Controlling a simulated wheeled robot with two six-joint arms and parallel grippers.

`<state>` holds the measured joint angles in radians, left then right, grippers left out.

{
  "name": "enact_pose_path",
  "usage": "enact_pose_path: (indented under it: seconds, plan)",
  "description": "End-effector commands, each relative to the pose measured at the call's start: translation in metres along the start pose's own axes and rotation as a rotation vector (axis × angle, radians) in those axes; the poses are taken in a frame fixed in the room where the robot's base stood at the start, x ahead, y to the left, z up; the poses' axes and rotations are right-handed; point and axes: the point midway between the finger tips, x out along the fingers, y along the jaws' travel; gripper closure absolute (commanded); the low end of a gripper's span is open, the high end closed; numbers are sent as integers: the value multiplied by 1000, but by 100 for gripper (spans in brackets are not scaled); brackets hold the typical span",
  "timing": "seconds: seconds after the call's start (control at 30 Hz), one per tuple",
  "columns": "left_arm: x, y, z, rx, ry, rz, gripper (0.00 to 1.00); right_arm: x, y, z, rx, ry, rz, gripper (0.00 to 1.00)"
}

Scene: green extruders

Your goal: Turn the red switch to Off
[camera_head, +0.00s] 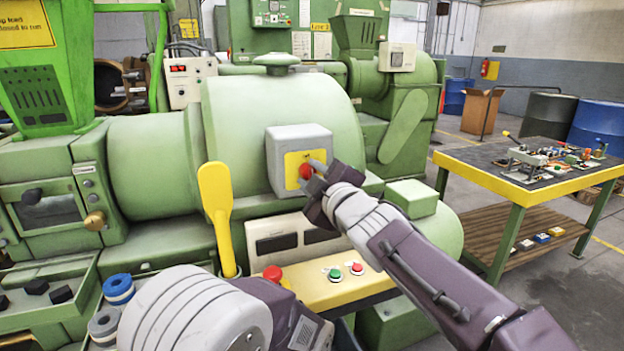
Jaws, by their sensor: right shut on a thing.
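The red switch (305,171) sits on a yellow plate on a grey box (283,150) fixed to the front of the green extruder (236,130). My right gripper (313,174) reaches in from the lower right and is shut on the red switch. The gripper covers part of the switch and plate, so the switch's exact angle and any labels are hard to read. My left arm shows at the bottom left, but its gripper does not show.
A yellow lever (216,205) stands left of the switch box. A yellow panel (325,292) below carries red and green buttons. A workbench (480,165) with small parts stands at the right, with drums (548,115) behind it. Open floor lies between extruder and bench.

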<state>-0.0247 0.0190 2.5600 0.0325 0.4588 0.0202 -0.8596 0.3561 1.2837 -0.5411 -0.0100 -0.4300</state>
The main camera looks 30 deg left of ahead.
Motion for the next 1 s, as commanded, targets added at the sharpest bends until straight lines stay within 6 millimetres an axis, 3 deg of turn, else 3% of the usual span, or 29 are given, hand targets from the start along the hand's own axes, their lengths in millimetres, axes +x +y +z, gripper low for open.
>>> enact_pose_path:
  seconds: [0.57, 0.6, 0.67, 1.0]
  plan:
    - [1, 0, 0, 0, 0, 0, 64, 0, 1, 0, -29, 0, 2, 100]
    - [1, 0, 0, 0, 0, 0, 64, 0, 1, 0, -29, 0, 3, 61]
    - [1, 0, 0, 0, 0, 0, 64, 0, 1, 0, -28, 0, 2, 49]
    - [3, 0, 0, 0, 0, 0, 64, -3, 0, 0, -26, 0, 2, 49]
